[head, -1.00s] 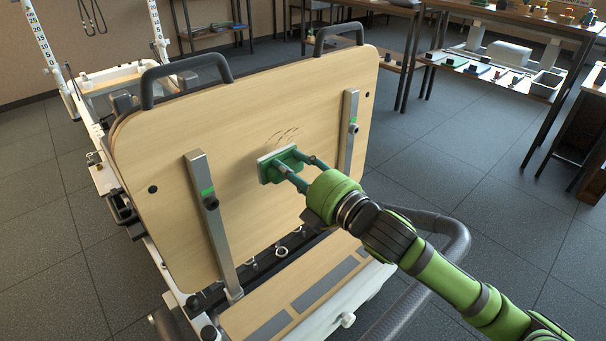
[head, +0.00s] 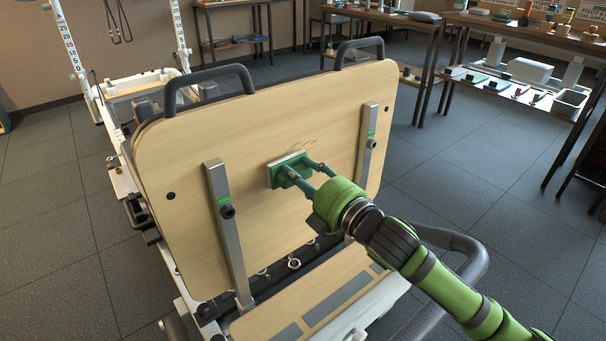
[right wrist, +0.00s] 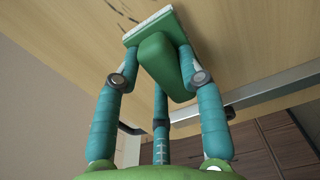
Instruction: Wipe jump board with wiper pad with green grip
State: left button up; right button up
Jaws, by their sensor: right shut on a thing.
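The jump board (head: 270,120) is a large upright pale wooden panel. Several thin dark marks (head: 308,147) show on its face near the middle, and some also show at the top of the right wrist view (right wrist: 124,12). My right gripper (head: 304,179) is shut on the green grip of the wiper pad (head: 288,168). The pad's pale face lies at the board, just left of and below the marks. In the right wrist view the green grip (right wrist: 164,62) sits between the fingers and the pad seems to touch the wood. My left gripper is not in view.
Two metal uprights (head: 229,235) with green labels flank the pad on the board. Black handles (head: 208,82) rise from its top edge. A lower wooden platform (head: 320,290) lies in front. Shelves and tables (head: 520,30) with small items stand at the back right.

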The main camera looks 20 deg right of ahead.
jog(key=shift+p+x, duration=0.3)
jog(key=shift+x, duration=0.6)
jog(key=shift+d, duration=0.1)
